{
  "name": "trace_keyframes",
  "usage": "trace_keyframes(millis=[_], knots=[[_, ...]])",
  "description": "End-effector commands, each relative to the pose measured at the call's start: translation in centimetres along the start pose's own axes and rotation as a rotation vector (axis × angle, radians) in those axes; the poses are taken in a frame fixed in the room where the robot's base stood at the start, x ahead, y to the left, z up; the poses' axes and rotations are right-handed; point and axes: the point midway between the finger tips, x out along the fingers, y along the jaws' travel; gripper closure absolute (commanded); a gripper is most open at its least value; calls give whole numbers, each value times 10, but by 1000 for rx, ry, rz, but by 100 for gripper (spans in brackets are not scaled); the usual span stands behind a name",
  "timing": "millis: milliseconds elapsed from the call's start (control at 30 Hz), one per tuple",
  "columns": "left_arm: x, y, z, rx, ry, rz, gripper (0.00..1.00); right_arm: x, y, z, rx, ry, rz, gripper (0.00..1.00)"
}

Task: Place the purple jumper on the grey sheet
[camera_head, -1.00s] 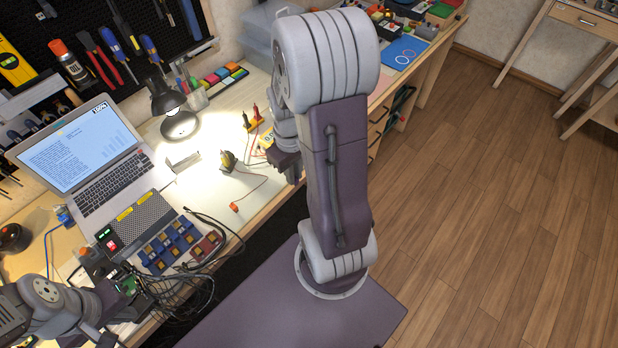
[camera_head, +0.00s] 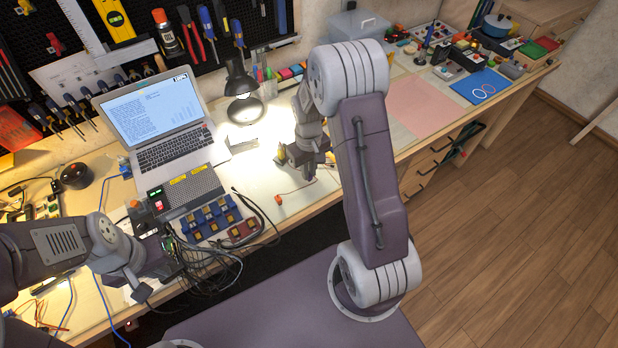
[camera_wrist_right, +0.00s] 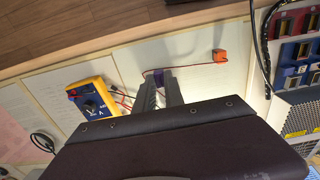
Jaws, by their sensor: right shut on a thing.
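My right gripper (camera_wrist_right: 160,92) is shut on a small purple piece, the purple jumper (camera_wrist_right: 158,76), seen between its fingertips in the right wrist view. A pale, greyish sheet (camera_wrist_right: 195,50) lies on the bench beneath it, and another pale sheet (camera_wrist_right: 55,85) lies to the left; I cannot tell which is the grey sheet. In the head view my right gripper (camera_head: 308,168) is over the lit middle of the bench, with the jumper too small to make out. My left gripper (camera_head: 145,285) is low by the tangled wires; its jaws are unclear.
An orange block (camera_wrist_right: 219,56) with a red wire lies near the jumper. A yellow multimeter (camera_wrist_right: 93,98) stands to the left. A laptop (camera_head: 155,115), lamp (camera_head: 240,85) and tray of blue parts (camera_head: 210,217) occupy the bench. A pink sheet (camera_head: 425,107) lies clear at right.

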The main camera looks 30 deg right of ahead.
Motion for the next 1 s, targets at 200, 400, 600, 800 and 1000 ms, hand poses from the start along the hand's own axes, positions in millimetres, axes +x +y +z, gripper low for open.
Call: trace_keyframes(millis=[200,400,600,800,1000], knots=[[3,0,0,0,0,0,100,28,0,1,1,-4,-1,100],[3,0,0,0,0,0,100,40,0,0,1,0,0,100],[4,0,0,0,0,0,100,42,0,1,1,0,0,100],[5,0,0,0,0,0,100,43,0,0,1,0,0,65],[5,0,0,0,0,0,100,43,0,1,1,0,0,65]])
